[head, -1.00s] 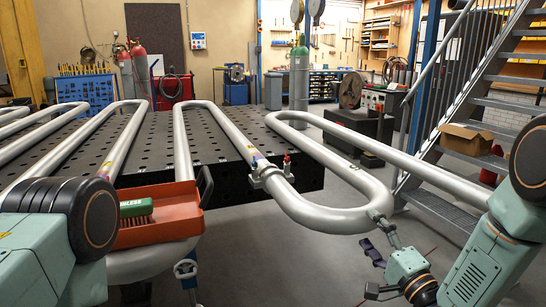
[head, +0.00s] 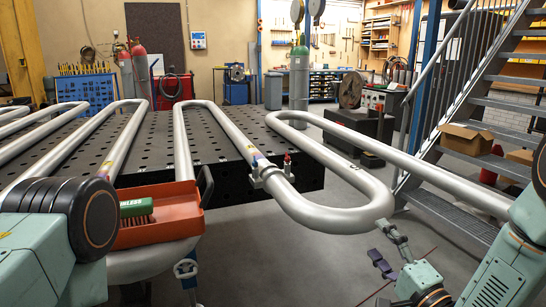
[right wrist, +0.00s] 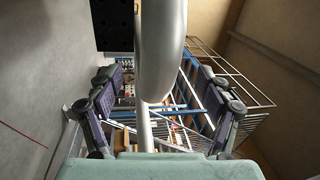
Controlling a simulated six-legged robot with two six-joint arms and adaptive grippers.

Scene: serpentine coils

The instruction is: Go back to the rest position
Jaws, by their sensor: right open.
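My right gripper (head: 380,241) is at the lower right of the head view, below the rounded end of a grey pipe coil (head: 340,213). It is open, with a gap between it and the pipe. In the right wrist view its two fingers (right wrist: 162,88) stand wide apart. The pipe bend (right wrist: 161,50) shows beyond and between them, and nothing is held. My left arm shows at the lower left of the head view, but its gripper is not visible.
An orange tray (head: 165,233) with a green brush (head: 136,208) sits at the front left. A perforated black table (head: 230,150) bears the coils. Metal stairs (head: 455,215) rise at the right. A cardboard box (head: 466,140) rests on a step. Grey floor lies below the right gripper.

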